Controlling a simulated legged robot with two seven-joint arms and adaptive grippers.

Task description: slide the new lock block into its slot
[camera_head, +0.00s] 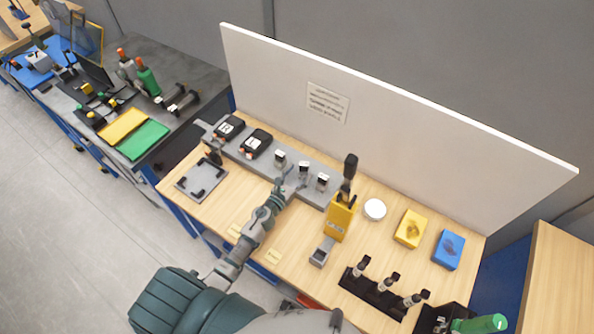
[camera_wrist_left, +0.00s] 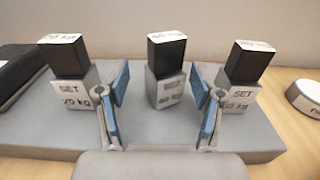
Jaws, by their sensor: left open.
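Several small blocks stand on a grey rail (camera_wrist_left: 60,135): a left block (camera_wrist_left: 68,75), a middle block (camera_wrist_left: 167,70) and a right block (camera_wrist_left: 242,75). Each has a dark upper part and a light grey lower part with lettering such as "SET" and "kg". I cannot tell which is the new lock block, nor make out its slot. My left gripper (camera_wrist_left: 160,105) is open, with the middle block standing between its blue-padded fingers in the wrist view; a gap shows on each side. In the head view the gripper (camera_head: 288,184) is at the rail's front. My right gripper is not in view.
A yellow device (camera_head: 340,220) with a black handle stands right of the rail. A white disc (camera_head: 375,209), a yellow block (camera_head: 411,229), a blue block (camera_head: 448,250) and a black tool rack (camera_head: 373,293) lie further right. A white panel (camera_head: 400,130) closes the back.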

